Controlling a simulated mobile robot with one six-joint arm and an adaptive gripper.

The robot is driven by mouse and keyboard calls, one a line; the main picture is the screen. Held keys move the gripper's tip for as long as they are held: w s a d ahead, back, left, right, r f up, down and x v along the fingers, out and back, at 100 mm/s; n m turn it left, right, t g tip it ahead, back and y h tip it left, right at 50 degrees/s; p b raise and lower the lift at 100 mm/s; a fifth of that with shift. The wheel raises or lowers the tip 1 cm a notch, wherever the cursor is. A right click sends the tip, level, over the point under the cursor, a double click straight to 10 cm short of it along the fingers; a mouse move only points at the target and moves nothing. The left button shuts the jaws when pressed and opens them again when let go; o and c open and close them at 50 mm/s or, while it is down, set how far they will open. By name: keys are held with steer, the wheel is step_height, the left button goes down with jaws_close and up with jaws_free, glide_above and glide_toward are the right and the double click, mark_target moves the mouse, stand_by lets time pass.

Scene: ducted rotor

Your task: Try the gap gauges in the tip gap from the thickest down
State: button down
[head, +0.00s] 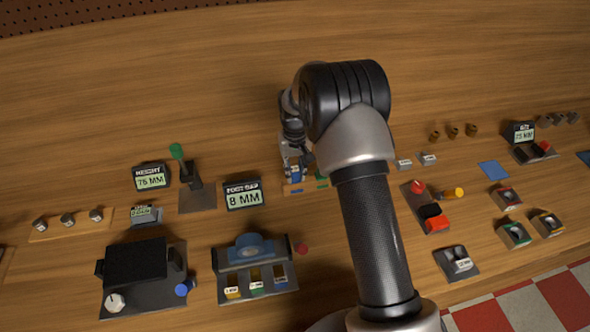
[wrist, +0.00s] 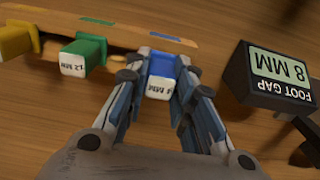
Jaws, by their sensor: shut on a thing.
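My gripper (wrist: 160,76) is shut on a blue gauge (wrist: 161,65) with a white label end; its number is too blurred to read surely. The gauge is at the wooden rack (wrist: 125,37); I cannot tell whether it is lifted clear. A green gauge (wrist: 85,50) marked 12 MM and a yellow gauge (wrist: 18,40) stand in the rack beside it. In the head view my gripper (head: 297,165) is above the rack (head: 305,187), partly hidden by my arm. No rotor tip gap can be made out clearly.
A FOOT GAP display (head: 243,194) reading 8 MM stands close to the rack, with a lever stand (head: 198,199) to its left. In front is a dark fixture (head: 221,258) with a blue arched part (head: 250,247) and labelled coloured pieces. Bare table lies behind the rack.

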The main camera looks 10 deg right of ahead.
steer(key=shift+f, duration=0.45)
stand_by(0.6)
steer(key=c, duration=1.3)
jaws_free()
steer(key=shift+r, duration=0.1)
